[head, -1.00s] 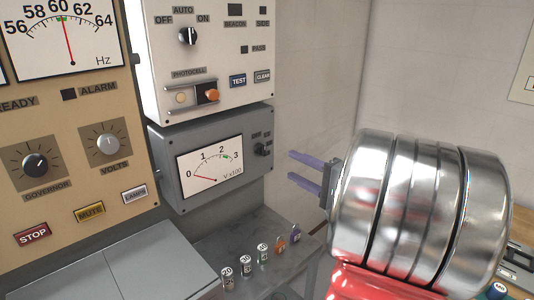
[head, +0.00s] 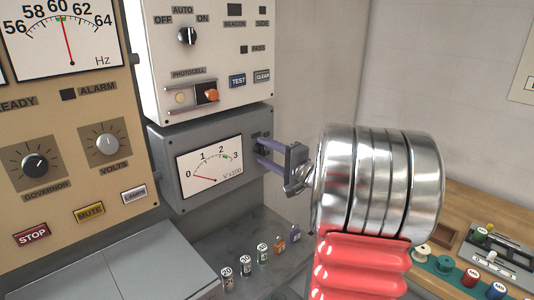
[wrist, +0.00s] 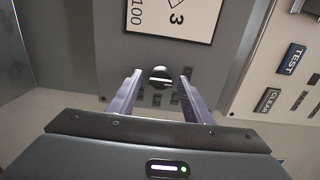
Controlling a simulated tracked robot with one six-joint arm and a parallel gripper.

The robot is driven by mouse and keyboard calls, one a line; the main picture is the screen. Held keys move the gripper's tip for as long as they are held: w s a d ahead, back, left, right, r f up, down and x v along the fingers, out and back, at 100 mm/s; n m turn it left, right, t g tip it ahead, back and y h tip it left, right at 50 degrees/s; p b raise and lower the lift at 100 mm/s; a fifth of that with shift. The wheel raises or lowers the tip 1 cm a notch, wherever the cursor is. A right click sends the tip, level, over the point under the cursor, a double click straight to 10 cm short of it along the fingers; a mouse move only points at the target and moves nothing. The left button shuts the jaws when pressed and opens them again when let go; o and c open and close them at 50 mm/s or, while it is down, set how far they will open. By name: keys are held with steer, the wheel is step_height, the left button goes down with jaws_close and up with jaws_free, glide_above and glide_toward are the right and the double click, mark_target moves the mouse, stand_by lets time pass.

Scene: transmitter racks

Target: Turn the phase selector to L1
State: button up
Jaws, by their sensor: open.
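The phase selector (wrist: 160,73) is a small black knob with a pale pointer line on the grey voltmeter box (head: 190,200). In the wrist view it lies between the fingertips of my gripper (wrist: 160,82), with a gap on each side. In the head view my gripper (head: 261,152) is open at the right side of the box, its purple fingers one above the other, and they partly hide the knob. I cannot tell how far the fingertips are from the panel. Small dark label plates (wrist: 157,99) sit beside the knob, too small to read.
The voltmeter dial (head: 211,168) is left of the knob. A white panel (head: 215,60) with switches and a TEST button (head: 238,81) is above. Small fuses (head: 245,258) stand on the grey shelf below. A wooden bench (head: 470,215) with spools is at right.

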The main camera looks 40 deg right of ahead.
steer(key=c, duration=1)
steer(key=shift+c, duration=0.2)
steer(key=shift+f+m, duration=0.1)
steer(key=shift+m, duration=0.3)
steer(key=m, duration=0.8)
steer(key=shift+f, duration=0.1)
steer(key=shift+a, duration=0.1)
